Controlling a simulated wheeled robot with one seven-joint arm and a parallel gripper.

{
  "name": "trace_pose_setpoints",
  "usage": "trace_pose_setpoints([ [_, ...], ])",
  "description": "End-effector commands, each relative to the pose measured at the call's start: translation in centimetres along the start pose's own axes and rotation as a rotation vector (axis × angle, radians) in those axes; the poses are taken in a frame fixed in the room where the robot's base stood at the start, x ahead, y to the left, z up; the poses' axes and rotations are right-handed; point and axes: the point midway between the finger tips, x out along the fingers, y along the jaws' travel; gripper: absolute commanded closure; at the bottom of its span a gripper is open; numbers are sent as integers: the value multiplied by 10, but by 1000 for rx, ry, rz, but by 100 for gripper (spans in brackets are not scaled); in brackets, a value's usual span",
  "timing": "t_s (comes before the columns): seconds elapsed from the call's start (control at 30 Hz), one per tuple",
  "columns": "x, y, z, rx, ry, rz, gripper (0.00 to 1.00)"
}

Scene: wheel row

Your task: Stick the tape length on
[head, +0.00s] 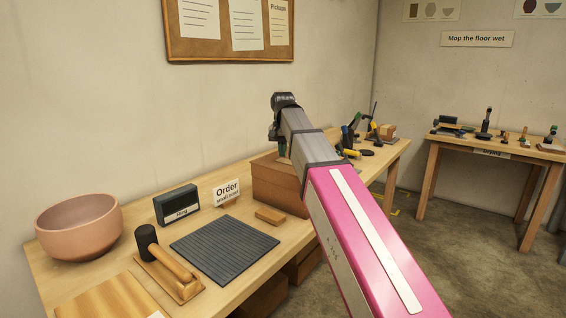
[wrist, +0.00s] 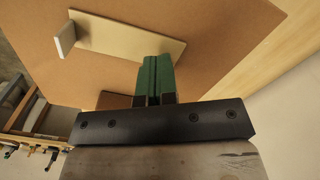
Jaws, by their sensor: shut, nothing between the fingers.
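My gripper (wrist: 158,82) has green fingers, which are together with nothing between them. It is over the brown top of the cardboard box (wrist: 230,60). A pale tan strip (wrist: 125,35) lies on that top just beyond the fingertips; it looks like the tape length, but I cannot be sure. A small pale tab (wrist: 64,40) stands up at its left end. A darker brown patch (wrist: 115,101) shows left of the fingers. I cannot tell whether the fingers touch the strip.
The bench (head: 210,293) holds a pink bowl (head: 78,226), a black box (head: 177,205), a mallet (head: 160,255), a ribbed grey mat (head: 224,248), an order card (head: 227,190) and a small wooden block (head: 270,216). Tools (head: 362,135) stand behind the box. A second table (head: 495,148) is at right.

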Motion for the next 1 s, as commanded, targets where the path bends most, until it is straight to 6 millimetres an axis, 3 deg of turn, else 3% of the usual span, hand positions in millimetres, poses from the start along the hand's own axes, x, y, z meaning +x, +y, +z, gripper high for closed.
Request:
trace_pose_setpoints([
  [1.0, 15, 0, 0, 0, 0, 0, 100],
])
